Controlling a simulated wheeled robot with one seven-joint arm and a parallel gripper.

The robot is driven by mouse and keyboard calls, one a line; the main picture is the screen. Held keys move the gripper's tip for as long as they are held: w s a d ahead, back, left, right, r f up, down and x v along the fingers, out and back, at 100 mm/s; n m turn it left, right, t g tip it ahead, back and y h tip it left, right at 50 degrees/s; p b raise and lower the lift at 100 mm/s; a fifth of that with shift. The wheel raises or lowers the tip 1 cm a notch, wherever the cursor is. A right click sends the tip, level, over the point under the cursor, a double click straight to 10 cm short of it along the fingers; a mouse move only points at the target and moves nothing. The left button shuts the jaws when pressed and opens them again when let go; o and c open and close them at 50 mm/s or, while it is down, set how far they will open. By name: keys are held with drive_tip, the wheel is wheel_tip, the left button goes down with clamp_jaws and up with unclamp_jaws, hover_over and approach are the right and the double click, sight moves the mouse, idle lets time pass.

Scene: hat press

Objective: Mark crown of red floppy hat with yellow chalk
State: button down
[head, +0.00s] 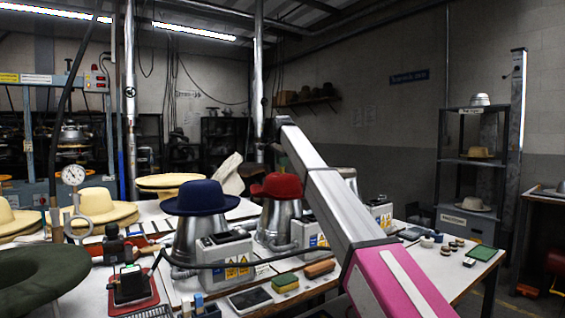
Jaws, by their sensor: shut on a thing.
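The red hat (278,186) sits on a silver metal hat form (279,222) near the middle of the table, its crown up. My arm rises from the lower right and crosses in front of the hat's right side. The arm's far end is up behind and above the hat. My gripper cannot be made out; it is out of sight behind the arm or too small to see. I cannot pick out the yellow chalk, and no mark is visible on the red crown from here.
A navy hat (200,197) on another form stands left of the red one, with a grey control box (224,256) in front. Pale hats (101,206) and a dark green hat (42,277) are at left. A sponge (285,282), brush (320,268) and phone-like slab (250,299) lie in front.

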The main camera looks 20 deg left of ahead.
drive_tip(key=shift+s+r, duration=0.1)
drive_tip(key=shift+r, duration=0.05)
drive_tip(key=shift+r, duration=2.85)
drive_tip(key=shift+r, duration=1.5)
drive_tip(key=shift+f, duration=0.1)
drive_tip(key=shift+f, duration=0.95)
